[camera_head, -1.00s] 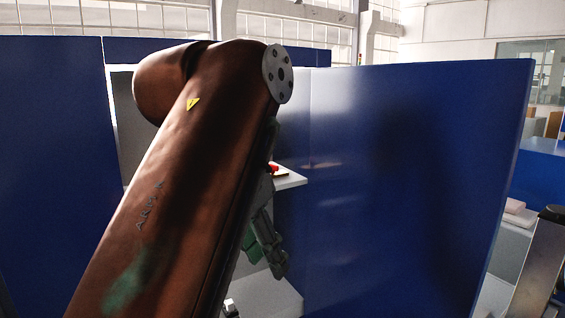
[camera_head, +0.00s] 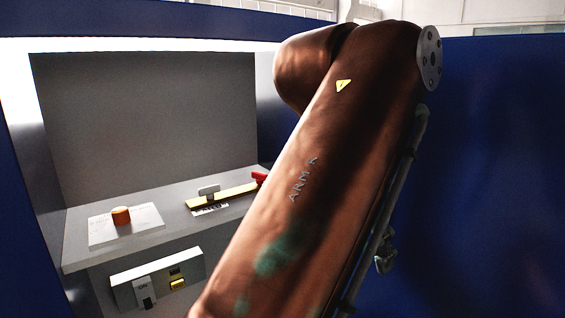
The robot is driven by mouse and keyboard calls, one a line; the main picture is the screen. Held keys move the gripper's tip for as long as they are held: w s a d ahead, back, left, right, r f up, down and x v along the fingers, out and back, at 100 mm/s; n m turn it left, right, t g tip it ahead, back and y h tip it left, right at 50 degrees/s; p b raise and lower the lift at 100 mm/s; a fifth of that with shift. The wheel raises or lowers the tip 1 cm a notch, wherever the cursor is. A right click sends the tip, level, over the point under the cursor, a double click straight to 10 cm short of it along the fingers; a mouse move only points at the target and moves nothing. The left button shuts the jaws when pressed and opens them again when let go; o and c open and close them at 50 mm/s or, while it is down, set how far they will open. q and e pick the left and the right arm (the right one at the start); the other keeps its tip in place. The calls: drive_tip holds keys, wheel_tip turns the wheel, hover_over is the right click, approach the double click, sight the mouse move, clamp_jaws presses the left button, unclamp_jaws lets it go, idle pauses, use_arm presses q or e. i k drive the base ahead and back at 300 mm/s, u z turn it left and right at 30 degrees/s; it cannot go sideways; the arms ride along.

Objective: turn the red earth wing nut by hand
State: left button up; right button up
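A small red part (camera_head: 260,178), which looks like the red wing nut, is at the right end of a yellow bar (camera_head: 235,193) on the grey shelf. My brown arm hides part of its right side. This arm, whose label seems to read ARM R, crosses the middle of the view. Only a small piece of what seems to be its gripper (camera_head: 385,256) shows beyond the forearm, apart from the red part in the picture. Its fingers cannot be made out. My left gripper is not in view.
The grey shelf (camera_head: 165,193) sits in a recess with blue walls. An orange knob (camera_head: 121,215) stands on a white plate, and a grey piece (camera_head: 208,191) is on the yellow bar. Below is a switch panel (camera_head: 205,268) with a yellow button. A blue wall (camera_head: 490,170) fills the right.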

sight(260, 178)
drive_tip(key=u, duration=0.3)
drive_tip(key=i, duration=0.9)
drive_tip(key=u, duration=0.65)
